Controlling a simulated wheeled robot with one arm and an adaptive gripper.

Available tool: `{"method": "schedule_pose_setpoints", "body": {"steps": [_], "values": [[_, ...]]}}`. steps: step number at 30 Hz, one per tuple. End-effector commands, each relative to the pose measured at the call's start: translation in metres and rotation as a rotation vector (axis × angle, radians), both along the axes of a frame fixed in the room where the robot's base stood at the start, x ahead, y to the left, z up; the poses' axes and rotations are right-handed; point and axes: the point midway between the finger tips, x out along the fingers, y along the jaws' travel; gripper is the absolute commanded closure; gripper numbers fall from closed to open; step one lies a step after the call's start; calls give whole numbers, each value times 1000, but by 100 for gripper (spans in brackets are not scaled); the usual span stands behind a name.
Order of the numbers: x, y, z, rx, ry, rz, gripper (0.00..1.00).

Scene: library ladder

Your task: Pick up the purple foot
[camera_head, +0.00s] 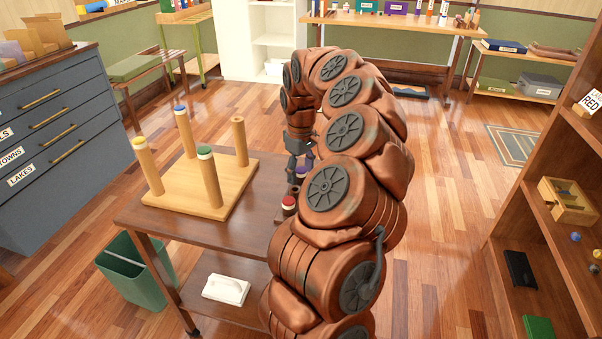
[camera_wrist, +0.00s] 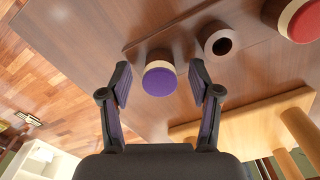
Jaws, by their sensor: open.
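In the wrist view the purple foot (camera_wrist: 159,80) is a short round piece with a purple end facing the camera and a pale side. The gripper is open, and a gap shows on each side of the foot. In the head view my gripper (camera_head: 300,160) points down over the right part of the small table (camera_head: 150,216). My own arm hides much of that area there.
A red-ended foot (camera_wrist: 299,20) and a hollow round piece (camera_wrist: 218,42) stand near the purple foot. A wooden board with upright posts (camera_head: 205,178), some with coloured ends, lies on the table's left part. A green bin (camera_head: 128,280) stands beside the table.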

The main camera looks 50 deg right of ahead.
Motion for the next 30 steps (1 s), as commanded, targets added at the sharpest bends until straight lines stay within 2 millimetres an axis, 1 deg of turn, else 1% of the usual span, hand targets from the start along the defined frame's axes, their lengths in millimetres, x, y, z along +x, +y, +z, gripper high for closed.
{"method": "schedule_pose_setpoints", "body": {"steps": [5,17,26,30], "values": [[0,0,0,0,0,0,37],[0,0,0,0,1,0,79],[0,0,0,0,1,0,80],[0,0,4,0,1,0,80]]}}
